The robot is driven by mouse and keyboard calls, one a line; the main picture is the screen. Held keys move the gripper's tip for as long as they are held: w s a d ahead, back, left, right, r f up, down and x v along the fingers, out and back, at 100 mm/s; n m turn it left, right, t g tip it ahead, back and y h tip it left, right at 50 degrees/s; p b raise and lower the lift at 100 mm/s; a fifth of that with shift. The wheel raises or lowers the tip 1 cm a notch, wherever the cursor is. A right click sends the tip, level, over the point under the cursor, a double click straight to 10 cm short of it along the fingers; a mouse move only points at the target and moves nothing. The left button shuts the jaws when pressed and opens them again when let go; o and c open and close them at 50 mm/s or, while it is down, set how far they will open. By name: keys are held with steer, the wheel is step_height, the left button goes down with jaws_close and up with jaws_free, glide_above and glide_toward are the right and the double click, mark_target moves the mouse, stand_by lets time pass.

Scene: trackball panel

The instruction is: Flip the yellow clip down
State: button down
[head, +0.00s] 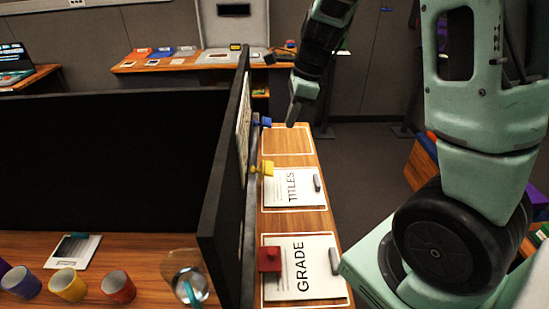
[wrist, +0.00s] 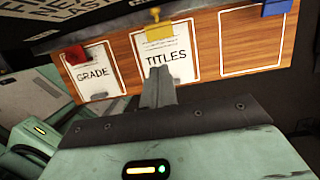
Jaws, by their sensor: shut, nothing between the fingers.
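In the wrist view the yellow clip (wrist: 158,27) is at the top middle, straight beyond my fingertips. My gripper (head: 291,124) is shut and empty, pointing down near the blue clip in the head view. In the wrist view my gripper (wrist: 159,72) appears over the TITLES sheet, apart from the yellow clip.
The GRADE sheet (head: 312,268) lies nearer. Grey blocks rest on the sheets. Cups and a glass stand left of the panel. The far outlined area (head: 287,141) is bare.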

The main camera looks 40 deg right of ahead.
steer(key=shift+f, duration=0.15)
steer(key=p, duration=0.1)
glide_toward(261, 172)
step_height(261, 172, down, 6)
steer(key=d, duration=0.2)
steer(key=shift+f, duration=0.2)
steer(key=shift+d+f, duration=0.1)
